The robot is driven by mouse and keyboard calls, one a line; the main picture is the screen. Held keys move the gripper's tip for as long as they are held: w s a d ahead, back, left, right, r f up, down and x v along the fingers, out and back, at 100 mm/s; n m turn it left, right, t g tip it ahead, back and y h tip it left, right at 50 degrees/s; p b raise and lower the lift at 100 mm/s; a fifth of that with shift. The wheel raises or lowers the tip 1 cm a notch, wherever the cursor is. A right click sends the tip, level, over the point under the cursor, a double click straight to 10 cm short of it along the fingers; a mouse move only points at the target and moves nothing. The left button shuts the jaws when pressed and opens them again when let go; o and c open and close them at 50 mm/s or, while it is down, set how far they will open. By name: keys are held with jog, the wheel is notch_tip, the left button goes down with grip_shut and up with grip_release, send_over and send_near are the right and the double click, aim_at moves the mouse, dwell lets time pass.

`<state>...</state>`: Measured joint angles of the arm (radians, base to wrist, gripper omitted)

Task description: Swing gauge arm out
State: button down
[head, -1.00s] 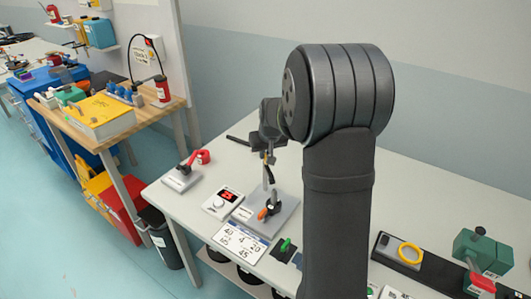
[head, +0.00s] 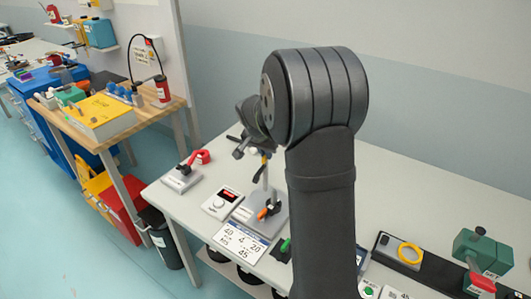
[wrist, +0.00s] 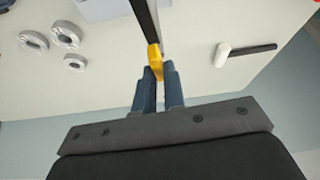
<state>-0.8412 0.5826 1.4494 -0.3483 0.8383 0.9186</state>
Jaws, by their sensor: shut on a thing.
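The gauge stand has a flat grey base (head: 283,222) with a thin upright post, on the left part of the grey bench. A dark gauge arm (wrist: 144,18) with a yellow end (wrist: 154,60) shows in the wrist view. My gripper (wrist: 159,72) is shut on that yellow end, with one blue-grey finger on each side. In the head view the yellow end (head: 264,159) shows small near the top of the post, beside my wrist. My own arm hides part of the bench, and my fingertips are hard to make out there.
A red-handled block (head: 183,178), a small display box (head: 221,204) and a number card (head: 240,243) stand near the base. A black bar with a white end (wrist: 222,54) and several grey rings (wrist: 66,34) lie on the bench.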

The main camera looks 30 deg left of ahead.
jog(key=m+h, duration=0.1)
jog(key=m, duration=0.3)
jog(key=shift+m+h, duration=0.3)
jog(key=shift+h, duration=0.1)
jog(key=m+g+h, duration=0.1)
jog(key=m, duration=0.3)
jog(key=shift+m+h, duration=0.3)
jog(key=c, duration=1.5)
grip_release()
jog(key=v, duration=1.7)
jog(key=shift+r, duration=0.2)
